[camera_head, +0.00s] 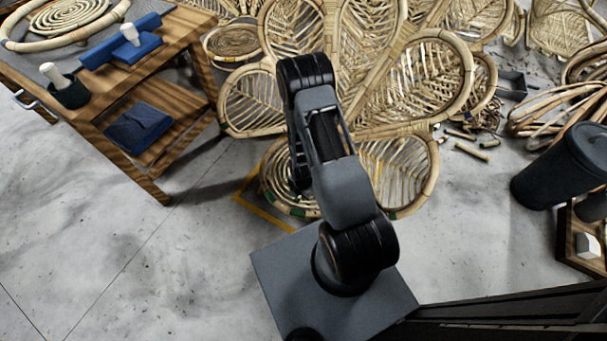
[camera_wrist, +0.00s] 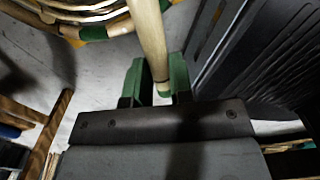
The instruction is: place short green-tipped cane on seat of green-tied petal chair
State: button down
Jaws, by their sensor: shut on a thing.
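My gripper (camera_wrist: 158,82) is shut on a pale cane (camera_wrist: 150,38) in the wrist view. The cane's green tip shows between the green finger pads, and its far end runs out of the top of the picture. The petal chair (camera_head: 300,35) stands beyond my arm in the head view. Its round seat (camera_head: 268,184) has green ties on the front rim and is partly hidden by my arm. A green-tied rattan rim (camera_wrist: 93,33) shows left of the cane in the wrist view. My gripper and the cane are hidden behind my arm in the head view.
A wooden workbench (camera_head: 183,50) with blue tools stands at the left. A dark bin (camera_head: 562,165) and rattan coils (camera_head: 560,110) are at the right. Cane offcuts (camera_head: 470,150) lie on the floor right of the chair. The floor at lower left is clear.

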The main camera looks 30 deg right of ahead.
jog(key=shift+n, duration=0.9)
jog(key=w+d+f+b, duration=0.1)
jog(key=w+f+b, duration=0.1)
jog(key=w+f, duration=0.2)
jog(key=w+d+f+b, duration=0.2)
jog(key=w+f, duration=0.2)
jog(key=w+d+f+b, duration=0.1)
jog(key=w+f+b, duration=0.1)
jog(key=w+f, duration=0.3)
jog(key=shift+d, duration=0.2)
jog(key=shift+w+d+f, duration=0.1)
jog(key=shift+f, duration=0.15)
jog(key=shift+f+b, duration=0.65)
jog(key=shift+f, duration=0.8)
jog(key=shift+f, duration=0.1)
jog(key=shift+f, duration=0.1)
jog(key=c, duration=1)
grip_release()
